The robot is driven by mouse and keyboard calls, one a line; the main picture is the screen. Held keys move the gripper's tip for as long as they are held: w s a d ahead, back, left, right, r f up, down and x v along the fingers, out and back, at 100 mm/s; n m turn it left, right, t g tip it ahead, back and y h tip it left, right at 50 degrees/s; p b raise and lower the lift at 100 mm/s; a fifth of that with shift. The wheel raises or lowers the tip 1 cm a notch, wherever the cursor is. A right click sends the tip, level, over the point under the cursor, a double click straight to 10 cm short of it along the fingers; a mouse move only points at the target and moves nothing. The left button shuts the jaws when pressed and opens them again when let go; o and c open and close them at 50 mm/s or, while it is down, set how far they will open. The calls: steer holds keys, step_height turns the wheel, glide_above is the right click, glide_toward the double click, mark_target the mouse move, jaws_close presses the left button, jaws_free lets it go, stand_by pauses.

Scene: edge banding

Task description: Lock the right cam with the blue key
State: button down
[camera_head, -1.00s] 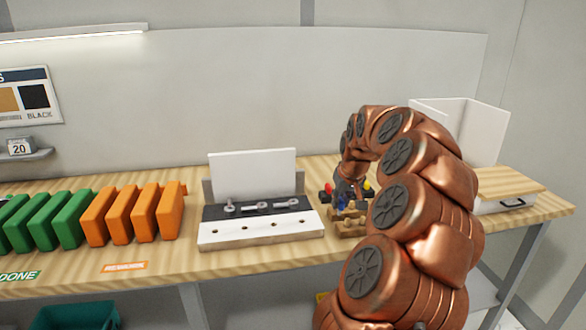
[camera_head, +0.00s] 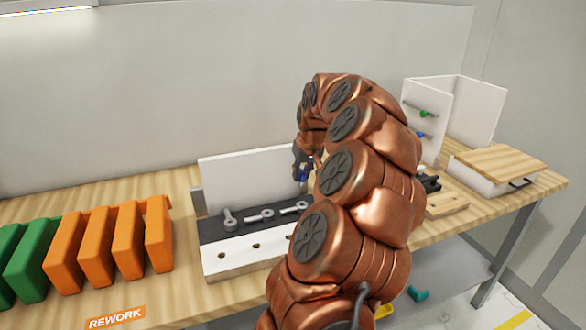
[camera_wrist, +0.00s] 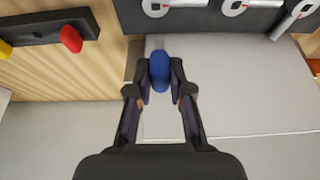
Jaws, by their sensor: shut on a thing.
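The blue key (camera_wrist: 160,72) is between the two fingertips of my gripper (camera_wrist: 159,86), which is shut on its handle. In the head view my gripper (camera_head: 302,163) is partly behind my arm, and a bit of the blue key (camera_head: 303,173) shows. The right cam (camera_head: 293,208) is a grey lever on the fixture's dark strip, just below my gripper in that view. In the wrist view the right cam (camera_wrist: 156,6) is at the top edge, cut off, ahead of the key. The key appears apart from it.
The fixture (camera_head: 228,263) holds an upright white panel (camera_head: 245,170) behind the cams. The key rack (camera_wrist: 35,28) with a red key (camera_wrist: 71,39) is beside it. Orange parts (camera_head: 128,240) stand at left. A white corner assembly (camera_head: 480,110) and lidded box (camera_head: 480,180) stand at right.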

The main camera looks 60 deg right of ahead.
mark_target(304, 182)
steer(key=shift+s+d+f, duration=0.1)
steer(key=shift+s+f, duration=0.15)
steer(key=shift+f, duration=1.65)
steer(key=shift+f+b, duration=0.95)
steer(key=shift+s+b, duration=0.1)
steer(key=shift+b, duration=0.35)
steer(key=shift+f+b, duration=1)
steer(key=shift+b, duration=0.2)
stand_by(1.2)
